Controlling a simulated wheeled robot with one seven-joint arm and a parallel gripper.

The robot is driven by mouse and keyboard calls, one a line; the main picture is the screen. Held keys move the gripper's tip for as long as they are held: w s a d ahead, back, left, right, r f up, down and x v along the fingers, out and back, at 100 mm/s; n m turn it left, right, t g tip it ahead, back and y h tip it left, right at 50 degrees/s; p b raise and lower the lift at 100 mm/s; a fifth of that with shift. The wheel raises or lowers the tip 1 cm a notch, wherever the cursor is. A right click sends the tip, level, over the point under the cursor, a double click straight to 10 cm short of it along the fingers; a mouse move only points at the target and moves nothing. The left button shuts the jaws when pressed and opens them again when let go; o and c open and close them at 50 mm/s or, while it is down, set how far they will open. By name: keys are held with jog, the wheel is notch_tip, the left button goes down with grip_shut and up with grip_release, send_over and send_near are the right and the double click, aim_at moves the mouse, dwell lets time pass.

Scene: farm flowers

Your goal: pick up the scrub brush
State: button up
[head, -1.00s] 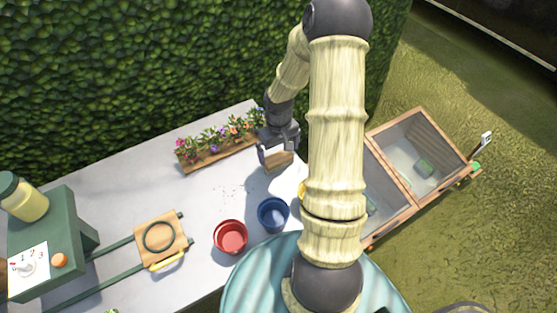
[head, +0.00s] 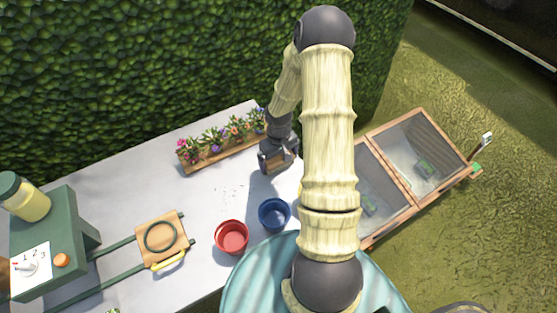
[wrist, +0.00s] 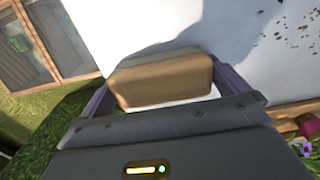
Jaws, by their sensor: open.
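The scrub brush is a tan wooden block (wrist: 165,75) with a strip of white bristles along its lower side in the wrist view. It lies between the two spread fingers of my gripper (wrist: 160,90), one finger at each end. In the head view my gripper (head: 279,163) is low over the table at the right end of the flower planter, and it hides most of the brush. I cannot tell whether the fingers touch the brush.
The flower planter (head: 226,153) stands just left of my gripper. A blue pot (head: 273,214) and a red pot (head: 232,237) stand nearer on the grey table (head: 120,193). A wood-framed cold frame (head: 412,195) stands to the right.

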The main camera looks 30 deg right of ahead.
aim_at(279, 157)
dwell(0.3)
jog(key=c, duration=0.6)
jog(key=shift+r, duration=0.2)
jog(key=shift+c, duration=0.2)
notch_tip(279, 157, up, 10)
jog(key=shift+f, duration=0.15)
jog(key=shift+s, duration=0.1)
